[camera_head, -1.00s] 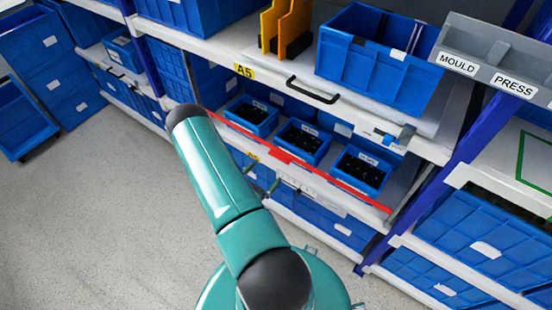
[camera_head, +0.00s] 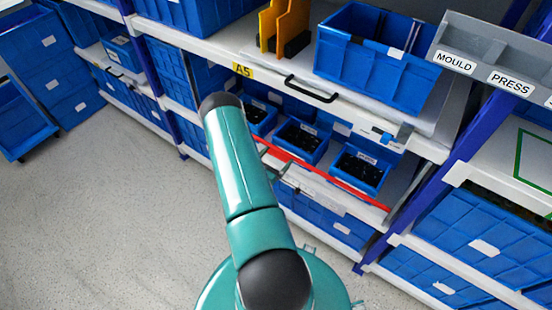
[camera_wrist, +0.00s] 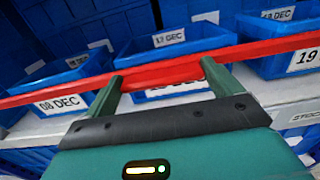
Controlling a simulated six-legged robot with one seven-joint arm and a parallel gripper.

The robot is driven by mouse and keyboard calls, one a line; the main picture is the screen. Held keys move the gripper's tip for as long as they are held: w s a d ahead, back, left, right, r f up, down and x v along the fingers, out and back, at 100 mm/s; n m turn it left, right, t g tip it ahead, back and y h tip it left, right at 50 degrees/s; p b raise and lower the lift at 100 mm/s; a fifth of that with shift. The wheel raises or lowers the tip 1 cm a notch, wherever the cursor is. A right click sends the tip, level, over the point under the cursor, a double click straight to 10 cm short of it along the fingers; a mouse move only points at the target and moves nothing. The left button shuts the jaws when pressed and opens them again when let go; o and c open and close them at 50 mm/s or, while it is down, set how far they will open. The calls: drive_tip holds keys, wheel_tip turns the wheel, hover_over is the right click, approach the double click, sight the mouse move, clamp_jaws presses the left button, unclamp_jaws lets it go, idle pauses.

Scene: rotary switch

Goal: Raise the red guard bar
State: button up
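The red guard bar (camera_head: 345,186) runs slanting across the front of the lower shelf, in front of small blue bins. In the wrist view the bar (camera_wrist: 270,49) crosses the whole picture, with a thicker red middle section. My gripper (camera_wrist: 163,69) is open, with its two green fingers spread apart at that thicker section. The fingertips overlap the bar's lower edge in the picture; I cannot tell whether they touch it. In the head view my arm covers the bar's left part and most of the gripper.
Small blue bins with date labels, such as this bin (camera_head: 358,172), stand just behind the bar. Above is a shelf with a black handle (camera_head: 311,90) and a large blue bin (camera_head: 370,60). A blue post (camera_head: 425,180) stands to the right. The grey floor (camera_head: 100,220) at left is clear.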

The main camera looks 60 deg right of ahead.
drive_tip(key=c, duration=0.5)
drive_tip(key=shift+o, duration=0.2)
wheel_tip(320, 180, up, 20)
drive_tip(key=shift+r, duration=0.25)
drive_tip(key=o, duration=1.1)
drive_tip(key=shift+r, duration=0.1)
drive_tip(key=w+a, duration=0.2)
drive_tip(key=a, duration=1.1)
drive_tip(key=shift+a, duration=0.35)
drive_tip(key=shift+w, duration=0.1)
